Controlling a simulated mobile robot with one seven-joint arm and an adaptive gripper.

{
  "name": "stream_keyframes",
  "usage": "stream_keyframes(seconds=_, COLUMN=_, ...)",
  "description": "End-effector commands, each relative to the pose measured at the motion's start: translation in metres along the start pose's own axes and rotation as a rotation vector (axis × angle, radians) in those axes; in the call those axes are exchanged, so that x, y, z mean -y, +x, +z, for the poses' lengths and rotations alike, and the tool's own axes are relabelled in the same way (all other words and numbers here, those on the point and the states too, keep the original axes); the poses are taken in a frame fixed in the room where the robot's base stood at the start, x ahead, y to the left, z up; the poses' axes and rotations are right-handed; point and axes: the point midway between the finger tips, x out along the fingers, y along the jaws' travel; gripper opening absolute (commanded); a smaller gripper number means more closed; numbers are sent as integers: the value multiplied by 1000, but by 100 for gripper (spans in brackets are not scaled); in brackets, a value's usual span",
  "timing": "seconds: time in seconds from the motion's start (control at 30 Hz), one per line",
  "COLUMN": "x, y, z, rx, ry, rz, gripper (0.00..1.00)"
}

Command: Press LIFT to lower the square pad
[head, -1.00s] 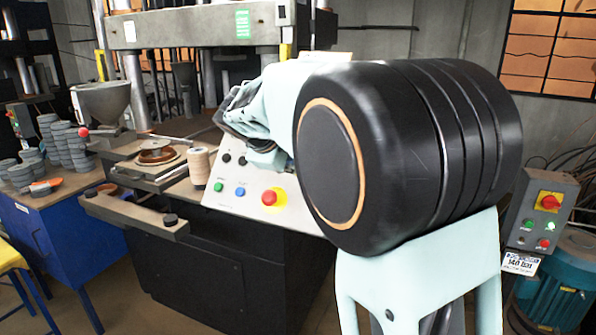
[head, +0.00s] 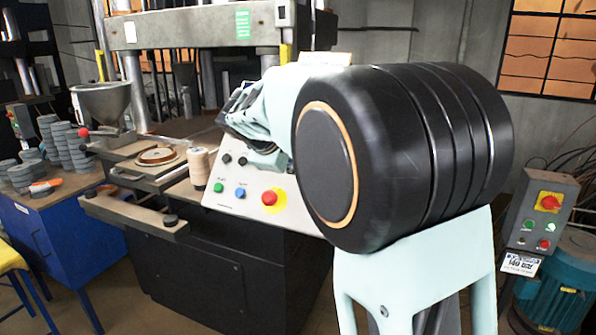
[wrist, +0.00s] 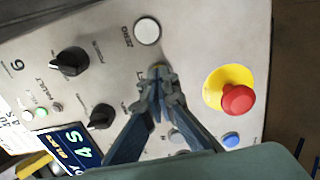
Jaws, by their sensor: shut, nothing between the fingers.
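The grey control panel (head: 235,215) slopes on the front of the press; it fills much of the wrist view (wrist: 205,35). My gripper (wrist: 158,73) is shut and empty, its fingertips together over the panel, at a partly covered label of which only the last letters show. The LIFT button itself is hidden or cannot be made out; I cannot tell whether the tips touch it. The square pad (head: 130,172) appears to be the plate at the press front, with a brown-edged round disc (head: 157,155) lying flat on it. The head view shows my gripper (head: 235,115) above the panel, partly hidden.
A white ZERO button (wrist: 147,31) and black knobs (wrist: 70,62) lie left of and above the fingertips. A red emergency stop (wrist: 237,98) on yellow stands to the right, a blue button (wrist: 230,139) below it. A thread spool (head: 199,165) stands beside the panel.

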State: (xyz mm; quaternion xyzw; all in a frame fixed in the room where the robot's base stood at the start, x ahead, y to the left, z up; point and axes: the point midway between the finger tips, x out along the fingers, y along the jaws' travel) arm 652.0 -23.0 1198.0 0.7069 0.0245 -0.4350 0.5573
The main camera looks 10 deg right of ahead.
Motion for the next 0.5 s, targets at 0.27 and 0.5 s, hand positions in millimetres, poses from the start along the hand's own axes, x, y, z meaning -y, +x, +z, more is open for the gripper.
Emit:
stream_keyframes(seconds=0.27, x=0, y=-17, z=0, rx=0, ry=-1, rz=0, gripper=0)
stream_keyframes(seconds=0.5, x=0, y=-36, z=0, rx=0, ry=-1, rz=-1, gripper=0)
